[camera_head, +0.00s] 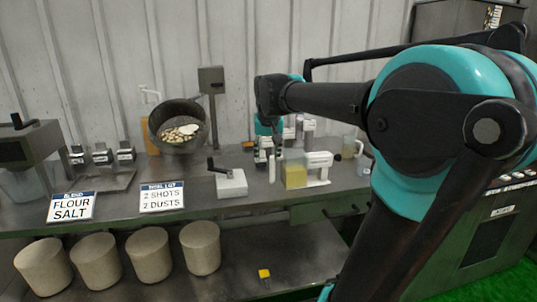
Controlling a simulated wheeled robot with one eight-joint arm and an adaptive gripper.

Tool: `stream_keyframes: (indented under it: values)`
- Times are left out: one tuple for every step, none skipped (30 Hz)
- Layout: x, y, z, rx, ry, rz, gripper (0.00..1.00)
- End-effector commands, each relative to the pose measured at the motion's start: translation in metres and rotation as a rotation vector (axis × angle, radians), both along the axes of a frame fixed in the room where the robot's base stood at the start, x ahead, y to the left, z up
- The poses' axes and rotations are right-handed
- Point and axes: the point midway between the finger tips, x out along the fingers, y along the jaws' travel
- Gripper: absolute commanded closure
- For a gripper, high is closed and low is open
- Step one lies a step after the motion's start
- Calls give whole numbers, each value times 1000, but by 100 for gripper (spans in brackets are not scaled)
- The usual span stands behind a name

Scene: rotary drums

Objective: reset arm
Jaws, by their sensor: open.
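My arm reaches in from the right side of the head view and extends left over the workbench (210,207).
A dark drum (164,113) holding pale pieces stands left of my gripper. A white crank block (232,185) and a yellow-filled container (294,175) sit below it. Two signs (71,207) (161,197) stand at the front edge. Several beige cylinders (200,247) fill the lower shelf's left.

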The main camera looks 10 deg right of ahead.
Motion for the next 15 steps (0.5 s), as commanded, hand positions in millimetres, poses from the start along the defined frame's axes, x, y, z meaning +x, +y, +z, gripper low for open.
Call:
stream_keyframes:
  values:
    - [0,0,0,0,0,0,57]
    - [0,0,0,0,0,0,57]
    - [-1,0,-2,0,0,0,57]
    - [-2,-1,-4,0,0,1,57]
    - [-4,-2,-9,0,1,2,57]
    - [-8,-3,-17,1,2,4,57]
    - [-12,-5,-25,1,2,7,57]
    - [-18,-7,-35,1,3,10,57]
    - [-26,-10,-52,1,4,14,57]
    - [-35,-13,-65,1,6,18,57]
    - [-44,-15,-80,1,7,24,57]
    - [-57,-18,-101,1,8,30,57]
    - [-69,-21,-117,1,9,37,57]
    - [-80,-23,-132,3,10,41,57]
    - [-96,-26,-152,3,12,49,57]
